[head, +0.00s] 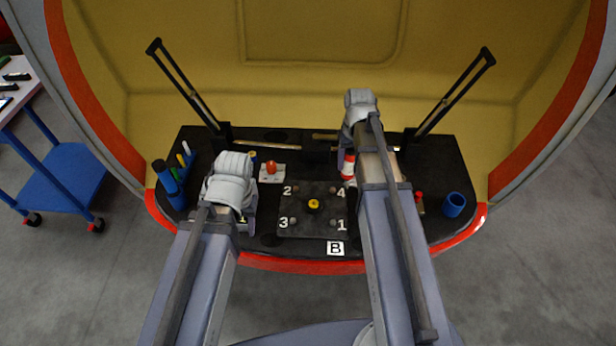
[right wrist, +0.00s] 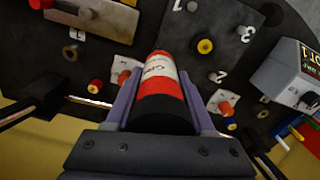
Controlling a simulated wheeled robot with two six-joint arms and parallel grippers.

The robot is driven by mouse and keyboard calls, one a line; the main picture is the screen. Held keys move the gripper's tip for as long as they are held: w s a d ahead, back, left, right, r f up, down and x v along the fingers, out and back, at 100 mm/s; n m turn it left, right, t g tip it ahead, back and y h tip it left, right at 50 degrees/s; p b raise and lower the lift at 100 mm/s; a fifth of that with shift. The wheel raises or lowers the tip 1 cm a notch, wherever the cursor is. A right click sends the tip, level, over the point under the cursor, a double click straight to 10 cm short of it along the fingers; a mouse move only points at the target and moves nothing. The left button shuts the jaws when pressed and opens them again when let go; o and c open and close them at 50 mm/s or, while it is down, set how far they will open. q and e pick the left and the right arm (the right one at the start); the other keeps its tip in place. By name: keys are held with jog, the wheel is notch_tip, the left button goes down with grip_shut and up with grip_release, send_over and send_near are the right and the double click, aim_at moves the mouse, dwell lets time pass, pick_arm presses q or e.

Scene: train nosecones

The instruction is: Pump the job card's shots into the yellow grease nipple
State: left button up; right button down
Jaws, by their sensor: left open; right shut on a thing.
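The yellow grease nipple (head: 313,204) stands in the middle of a dark square plate (head: 300,228) with bolts numbered 1 to 4. It also shows in the right wrist view (right wrist: 205,46), apart from my gripper. My right gripper (head: 346,166) is shut on a red and white labelled cylinder (right wrist: 158,76), held between its fingers behind the plate in the head view. The cylinder (head: 349,161) is partly hidden by my arm. My left gripper (head: 249,208) is open, left of the plate, mostly hidden by its wrist. No job card is clearly readable.
A grey box with a lettered face (right wrist: 290,75) stands beside the plate. A red knob on a white base (head: 271,168) is behind the plate. A blue cup (head: 454,205) stands at right, blue cylinders (head: 170,185) at left. A "B" label (head: 335,248) lies in front.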

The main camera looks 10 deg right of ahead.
jog(key=a+r+n+p, duration=0.1)
jog(key=a+n, duration=0.1)
jog(key=a, duration=0.8)
jog(key=shift+s+a+r+n, duration=0.2)
jog(key=shift+a+r+n, duration=0.1)
jog(key=shift+a, duration=0.05)
jog(key=shift+f, duration=0.1)
jog(key=shift+f+b, duration=2.6)
jog(key=shift+f, duration=0.2)
jog(key=shift+f+b, duration=0.5)
jog(key=shift+b, duration=0.05)
jog(key=shift+r, duration=0.1)
